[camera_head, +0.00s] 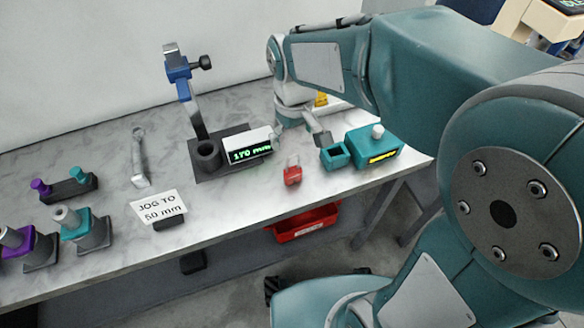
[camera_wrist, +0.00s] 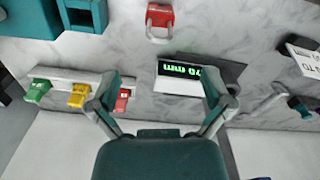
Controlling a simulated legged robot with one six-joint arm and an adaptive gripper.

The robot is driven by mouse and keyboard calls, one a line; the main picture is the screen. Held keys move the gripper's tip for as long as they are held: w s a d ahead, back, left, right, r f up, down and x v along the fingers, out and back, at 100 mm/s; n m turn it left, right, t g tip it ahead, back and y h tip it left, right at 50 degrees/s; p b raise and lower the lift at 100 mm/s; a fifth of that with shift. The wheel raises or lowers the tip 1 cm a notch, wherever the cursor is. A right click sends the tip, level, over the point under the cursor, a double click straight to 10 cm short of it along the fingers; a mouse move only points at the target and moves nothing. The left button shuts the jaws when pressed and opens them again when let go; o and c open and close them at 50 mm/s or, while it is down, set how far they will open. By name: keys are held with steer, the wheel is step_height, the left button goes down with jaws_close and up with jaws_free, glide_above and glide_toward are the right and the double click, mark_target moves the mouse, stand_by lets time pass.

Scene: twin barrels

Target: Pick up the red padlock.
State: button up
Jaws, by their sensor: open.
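A red padlock (camera_head: 292,174) lies alone near the front edge of the table, between the digital display and a teal open box. In the wrist view the red padlock (camera_wrist: 159,16) is at the top edge, its shackle towards the image middle. My gripper (camera_head: 302,138) is above the table, behind the padlock and apart from it. In the wrist view my gripper (camera_wrist: 162,76) has its two teal fingers spread wide with nothing held between them. A second small red padlock-like piece (camera_wrist: 122,100) sits on a rack beside the left finger.
The rack also holds green (camera_wrist: 38,90) and yellow (camera_wrist: 77,95) pieces. The display (camera_head: 248,150) reading 170 mm stands left of the padlock, by a blue-clamped stand (camera_head: 178,72). The teal open box (camera_head: 336,155) is at right. A red bin (camera_head: 305,226) sits below the table.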

mark_target(292, 169)
steer(key=f, duration=1.1)
steer(key=shift+w+a+f, duration=0.1)
steer(key=shift+w+f, duration=0.15)
steer(key=shift+f, duration=0.05)
steer(key=c, duration=1.3)
steer(key=shift+r, duration=0.1)
